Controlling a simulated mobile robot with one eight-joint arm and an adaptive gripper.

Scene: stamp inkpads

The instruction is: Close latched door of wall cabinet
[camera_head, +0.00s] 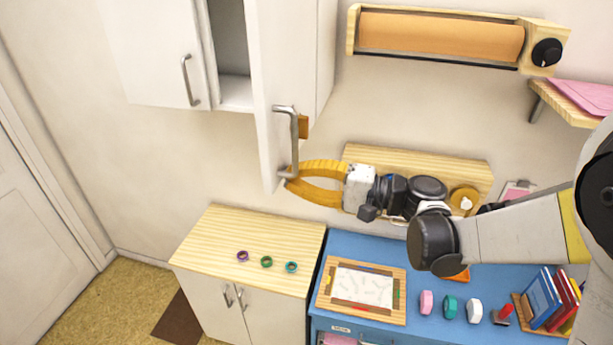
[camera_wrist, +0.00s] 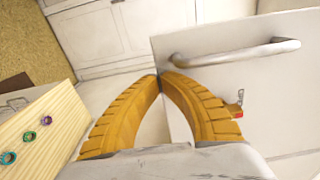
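The white wall cabinet door (camera_head: 264,70) stands open, swung out from the cabinet, with part of the interior (camera_head: 233,55) showing to its left. Its metal bar handle (camera_head: 294,145) also shows in the wrist view (camera_wrist: 238,52). My gripper (camera_head: 287,173) has yellow fingers whose tips meet in the wrist view (camera_wrist: 161,76). The tips are by the lower end of the handle, and the bar does not visibly pass between them. I cannot tell whether they touch it. A small orange piece (camera_head: 303,126) shows behind the handle; in the wrist view an orange-red piece with metal (camera_wrist: 238,106) is beside the right finger.
The left cabinet door (camera_head: 150,50) is closed. Below are a wooden-topped cabinet (camera_head: 225,225) with three small rings and a blue desk (camera_head: 345,242) with a framed board and stamps. A wooden wall shelf (camera_head: 400,158) is behind my wrist. A paper roll holder (camera_head: 440,38) hangs at upper right.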

